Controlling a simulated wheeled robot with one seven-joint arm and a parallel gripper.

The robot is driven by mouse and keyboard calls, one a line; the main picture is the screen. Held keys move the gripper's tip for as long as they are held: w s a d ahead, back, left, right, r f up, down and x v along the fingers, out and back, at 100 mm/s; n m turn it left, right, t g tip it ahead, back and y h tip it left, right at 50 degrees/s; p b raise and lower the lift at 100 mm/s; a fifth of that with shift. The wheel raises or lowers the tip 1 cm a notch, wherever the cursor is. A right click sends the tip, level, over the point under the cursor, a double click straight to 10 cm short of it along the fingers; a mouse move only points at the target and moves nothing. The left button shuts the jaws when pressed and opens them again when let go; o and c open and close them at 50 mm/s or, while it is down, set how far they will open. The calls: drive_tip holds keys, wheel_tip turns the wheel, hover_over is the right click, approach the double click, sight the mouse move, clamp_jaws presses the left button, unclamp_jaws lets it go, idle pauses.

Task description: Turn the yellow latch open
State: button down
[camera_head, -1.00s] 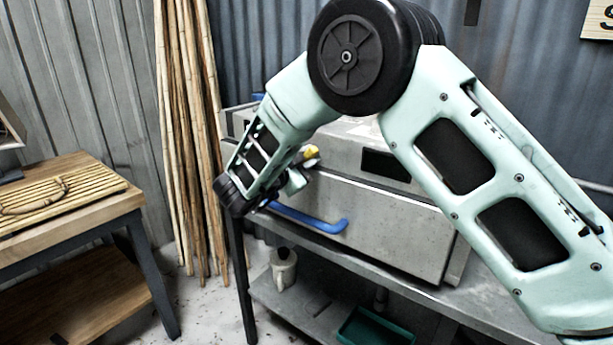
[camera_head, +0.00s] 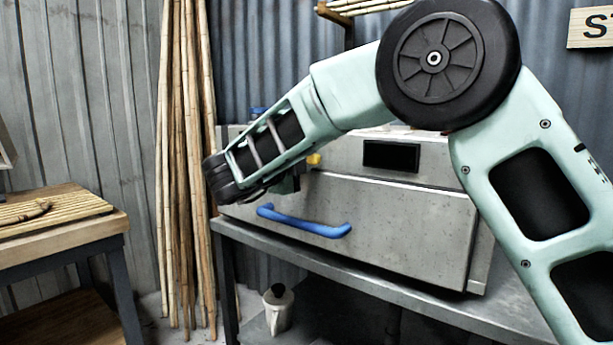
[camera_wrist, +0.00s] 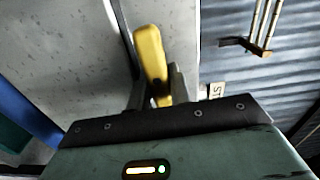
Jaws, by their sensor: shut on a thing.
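The yellow latch (camera_head: 314,159) is on the front of a grey metal steamer box (camera_head: 400,225), near the top edge of its door. Only a small part of the latch shows in the head view, beside my arm. In the wrist view the yellow latch (camera_wrist: 151,58) stands lengthwise between the two fingers of my gripper (camera_wrist: 157,88), which is shut on its lower end. In the head view my gripper (camera_head: 290,182) is mostly hidden behind my wrist. A blue bar handle (camera_head: 305,222) runs across the door below the latch, and the door looks closed.
The box stands on a metal table (camera_head: 400,285). Bamboo poles (camera_head: 185,150) lean on the wall at left. A wooden table (camera_head: 100,223) with a rattan mat is at far left. A white jug (camera_head: 278,308) sits below.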

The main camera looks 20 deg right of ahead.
drive_tip(key=shift+f+m+b, duration=0.15)
drive_tip(key=shift+m+b, duration=0.25)
drive_tip(key=c, duration=1.3)
unclamp_jaws()
drive_tip(key=shift+p, duration=0.4)
